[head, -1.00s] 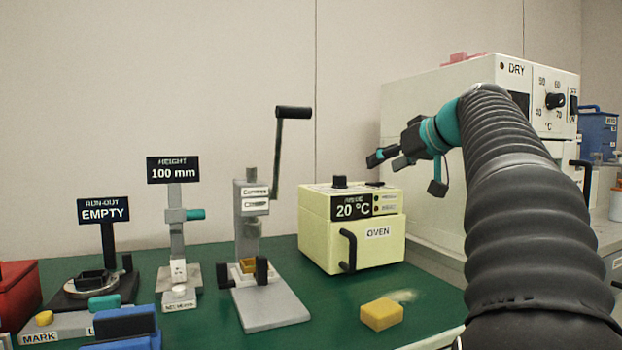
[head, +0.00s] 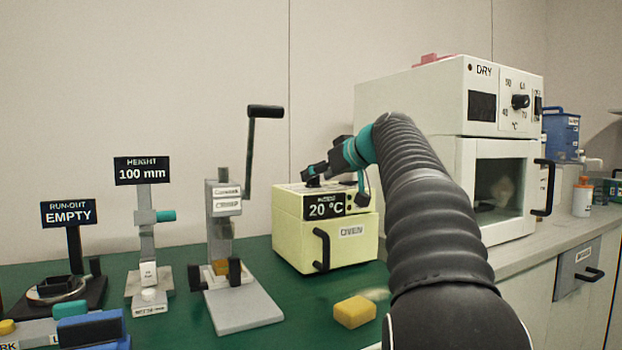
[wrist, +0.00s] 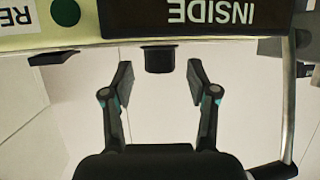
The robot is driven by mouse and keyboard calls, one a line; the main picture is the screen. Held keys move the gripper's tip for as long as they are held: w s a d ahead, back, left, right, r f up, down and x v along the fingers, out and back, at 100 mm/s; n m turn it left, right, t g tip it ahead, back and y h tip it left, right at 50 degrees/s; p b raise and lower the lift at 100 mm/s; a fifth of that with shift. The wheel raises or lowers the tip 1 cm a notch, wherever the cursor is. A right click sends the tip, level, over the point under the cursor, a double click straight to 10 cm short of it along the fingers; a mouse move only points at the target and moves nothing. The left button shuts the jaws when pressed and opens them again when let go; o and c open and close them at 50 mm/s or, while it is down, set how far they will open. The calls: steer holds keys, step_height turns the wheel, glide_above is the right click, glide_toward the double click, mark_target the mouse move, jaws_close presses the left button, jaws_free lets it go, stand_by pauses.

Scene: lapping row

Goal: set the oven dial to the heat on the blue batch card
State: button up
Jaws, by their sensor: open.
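The oven (head: 325,243) is a small pale-yellow box on the green bench top, with a black display reading 20 °C. Its dial (head: 313,181) is a dark knob on the top, partly hidden by my gripper in the head view. In the wrist view the dial (wrist: 160,58) shows as a dark knob below the upside-down word INSIDE. My gripper (wrist: 159,72) is open and empty there, one finger to each side of the dial, with the knob near the fingertips; contact cannot be told. In the head view my gripper (head: 313,171) is over the oven top. I see no blue batch card.
A crank press (head: 235,270) stands left of the oven, with HEIGHT (head: 142,171) and RUN-OUT (head: 68,213) signs further left. A yellow block (head: 355,311) lies in front of the oven. A large white DRY cabinet (head: 440,120) stands behind and right of my arm.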

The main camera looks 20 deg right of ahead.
steer(key=shift+x, duration=1.4)
